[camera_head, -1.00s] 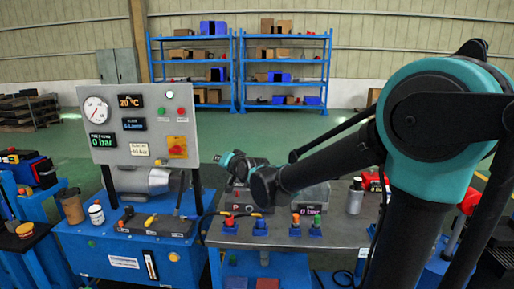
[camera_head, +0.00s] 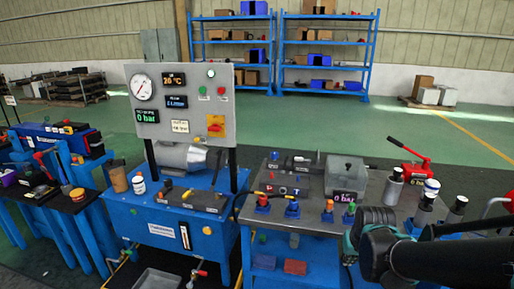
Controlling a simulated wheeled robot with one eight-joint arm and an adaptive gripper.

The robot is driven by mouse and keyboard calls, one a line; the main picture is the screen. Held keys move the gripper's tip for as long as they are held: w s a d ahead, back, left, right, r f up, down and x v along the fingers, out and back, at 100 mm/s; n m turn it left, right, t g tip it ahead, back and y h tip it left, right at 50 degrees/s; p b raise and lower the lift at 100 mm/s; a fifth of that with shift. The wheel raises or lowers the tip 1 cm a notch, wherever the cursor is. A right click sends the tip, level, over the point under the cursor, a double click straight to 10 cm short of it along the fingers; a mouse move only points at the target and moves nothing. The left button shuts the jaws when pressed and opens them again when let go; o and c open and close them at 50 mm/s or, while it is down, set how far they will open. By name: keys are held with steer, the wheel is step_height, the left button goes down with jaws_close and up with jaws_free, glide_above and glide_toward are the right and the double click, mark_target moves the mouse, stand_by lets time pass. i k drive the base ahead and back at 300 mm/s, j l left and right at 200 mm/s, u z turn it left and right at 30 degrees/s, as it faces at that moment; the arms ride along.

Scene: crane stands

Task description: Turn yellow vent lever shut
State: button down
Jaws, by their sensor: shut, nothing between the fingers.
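A small yellow lever (camera_head: 187,194) shows on the dark valve block (camera_head: 197,200), on top of the blue power unit (camera_head: 165,232) at centre left. It is too small to tell whether it stands open or shut. The gauge panel (camera_head: 181,102) behind it reads 0 bar on its green display. My arm reaches in at the lower right, well away from the lever. The fingers of my gripper cannot be made out there.
A grey bench (camera_head: 290,222) to the right carries small coloured valves, a grey box (camera_head: 345,172) and several cylinders. A red hand pump (camera_head: 409,156) is behind them. A yellow-ended hose (camera_head: 258,193) runs between unit and bench. Open floor lies behind.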

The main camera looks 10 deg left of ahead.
mark_target(187, 194)
steer(key=u, duration=1.2)
